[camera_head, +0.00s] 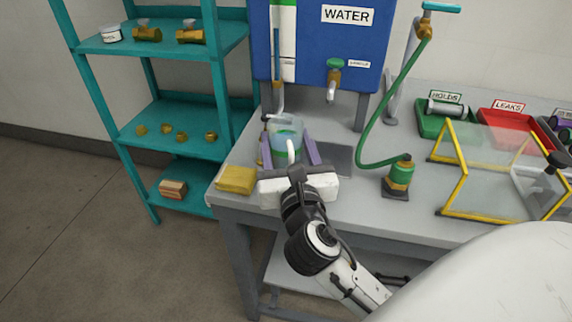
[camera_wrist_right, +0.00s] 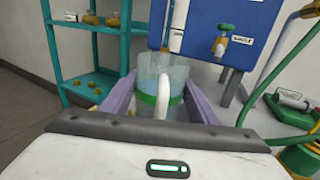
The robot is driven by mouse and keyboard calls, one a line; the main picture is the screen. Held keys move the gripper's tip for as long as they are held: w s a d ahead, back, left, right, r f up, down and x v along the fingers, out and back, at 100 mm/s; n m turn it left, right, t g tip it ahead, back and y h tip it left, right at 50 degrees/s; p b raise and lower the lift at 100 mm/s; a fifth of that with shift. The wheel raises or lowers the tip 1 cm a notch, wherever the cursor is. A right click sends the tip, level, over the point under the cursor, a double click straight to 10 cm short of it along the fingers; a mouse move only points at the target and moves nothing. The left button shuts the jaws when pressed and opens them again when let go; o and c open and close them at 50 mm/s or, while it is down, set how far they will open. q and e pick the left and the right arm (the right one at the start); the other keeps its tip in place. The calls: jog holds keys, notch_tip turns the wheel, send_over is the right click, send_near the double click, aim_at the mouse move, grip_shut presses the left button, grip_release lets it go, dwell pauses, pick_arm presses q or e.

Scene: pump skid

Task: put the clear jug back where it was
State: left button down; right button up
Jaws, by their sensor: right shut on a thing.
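The clear jug (camera_head: 286,130) has a green band and a white handle. It stands at the left end of the grey bench, in front of the blue water tank. My right gripper (camera_head: 290,152) is shut on the jug, with its purple fingers on either side. The right wrist view shows the jug (camera_wrist_right: 152,75) between the two fingers (camera_wrist_right: 160,100), with its handle toward me and what looks like bluish water inside. The jug's base is hidden, so I cannot tell whether it touches the bench. My left gripper is not in view.
The blue water tank (camera_head: 350,50) with its tap (camera_head: 333,75) is behind. A yellow sponge or cloth (camera_head: 236,179) lies at the bench's left front. A green hose (camera_head: 372,163) and a yellow-framed clear guard (camera_head: 490,170) are to the right. A teal shelf (camera_head: 180,125) stands left.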

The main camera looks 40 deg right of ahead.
aim_at(286, 161)
notch_tip(286, 161, down, 4)
jog(key=shift+f+b, duration=0.15)
jog(key=shift+b, duration=0.55)
jog(key=shift+f, duration=0.2)
jog(key=o, duration=1.4)
jog(key=shift+f, duration=0.1)
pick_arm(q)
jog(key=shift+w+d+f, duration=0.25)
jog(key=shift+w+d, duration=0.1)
